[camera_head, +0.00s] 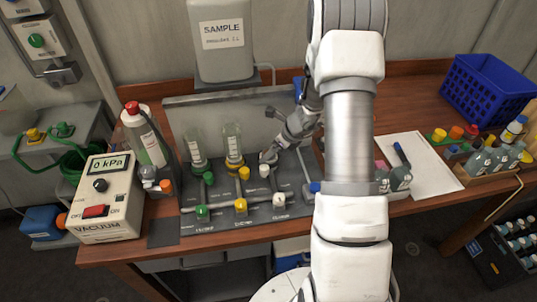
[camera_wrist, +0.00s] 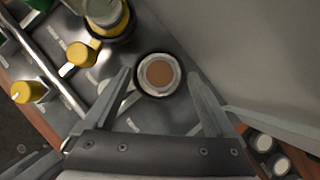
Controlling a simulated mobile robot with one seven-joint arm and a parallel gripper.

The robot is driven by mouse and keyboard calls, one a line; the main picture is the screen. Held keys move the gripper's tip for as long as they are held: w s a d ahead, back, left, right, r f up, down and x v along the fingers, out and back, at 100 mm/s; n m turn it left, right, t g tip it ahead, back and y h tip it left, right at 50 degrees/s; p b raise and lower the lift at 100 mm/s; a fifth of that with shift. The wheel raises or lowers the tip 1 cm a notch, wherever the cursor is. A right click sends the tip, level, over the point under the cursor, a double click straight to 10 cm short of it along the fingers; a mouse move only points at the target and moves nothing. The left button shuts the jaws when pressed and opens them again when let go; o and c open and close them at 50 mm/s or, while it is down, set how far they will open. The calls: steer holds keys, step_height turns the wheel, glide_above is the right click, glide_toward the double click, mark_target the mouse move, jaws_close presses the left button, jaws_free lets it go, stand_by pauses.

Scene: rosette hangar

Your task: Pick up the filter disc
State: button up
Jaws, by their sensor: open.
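A round brown disc, which looks like the filter disc (camera_wrist: 159,74), lies inside a pale ring-shaped holder (camera_wrist: 143,82) on the grey manifold panel. My gripper (camera_wrist: 158,84) is open and empty, with one finger on each side of the holder in the wrist view. Whether the fingers touch it I cannot tell. In the head view, my gripper (camera_head: 276,146) is low over the third station of the panel, at the holder's grey rim (camera_head: 267,158). The disc itself is hidden there.
Two glass funnels stand left of my gripper, the nearer one (camera_head: 233,143) close by. Green, yellow and white valve knobs (camera_head: 240,205) line the panel's front. A grey upright panel (camera_wrist: 245,45) rises beside the right finger. A vacuum box (camera_head: 105,200) stands left; white paper (camera_head: 425,165) lies right.

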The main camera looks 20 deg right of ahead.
steer(key=c, duration=1.4)
steer(key=shift+r, duration=0.1)
